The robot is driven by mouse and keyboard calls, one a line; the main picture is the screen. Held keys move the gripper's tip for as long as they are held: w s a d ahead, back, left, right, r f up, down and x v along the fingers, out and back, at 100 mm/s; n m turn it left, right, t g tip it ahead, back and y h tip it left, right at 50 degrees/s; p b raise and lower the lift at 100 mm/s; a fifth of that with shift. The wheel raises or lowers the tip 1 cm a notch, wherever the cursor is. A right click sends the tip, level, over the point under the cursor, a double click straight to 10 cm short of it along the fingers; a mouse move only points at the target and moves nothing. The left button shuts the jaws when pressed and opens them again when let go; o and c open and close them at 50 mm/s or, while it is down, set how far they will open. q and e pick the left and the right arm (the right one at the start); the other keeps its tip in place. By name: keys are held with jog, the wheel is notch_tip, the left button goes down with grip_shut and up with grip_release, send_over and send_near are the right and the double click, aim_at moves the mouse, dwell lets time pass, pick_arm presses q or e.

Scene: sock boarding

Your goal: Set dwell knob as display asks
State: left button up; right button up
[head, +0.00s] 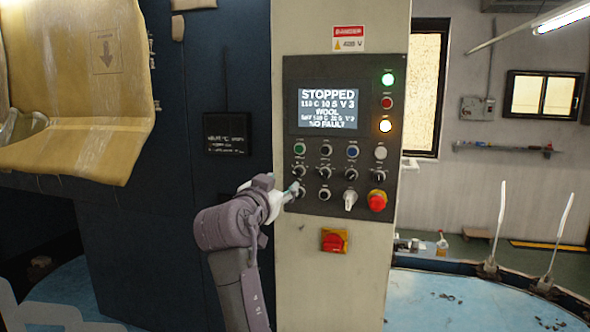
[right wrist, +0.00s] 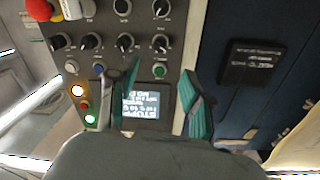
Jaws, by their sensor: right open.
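The control panel (head: 343,135) is on a pale column. Its display (head: 328,109) reads STOPPED, a line like "110 C 10 S V 3", WOOL, a blurred set line and NO FAULT. Knob labels are too small to read, so I cannot tell which is dwell. My left gripper is out of view.
A red emergency stop (head: 377,200) and a silver lever switch (head: 350,199) are at the panel's lower right. A red rotary switch (head: 334,240) is below. A dark label plate (head: 227,134) is on the blue wall to the left. A blue round table (head: 450,300) is at lower right.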

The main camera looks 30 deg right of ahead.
aim_at(296, 173)
jog(key=p+x, duration=0.4)
jog(key=x, duration=0.5)
jog(key=shift+w+d+r, duration=0.1)
jog(key=shift+d, duration=0.15)
jog(key=shift+w+d, duration=0.3)
grip_shut()
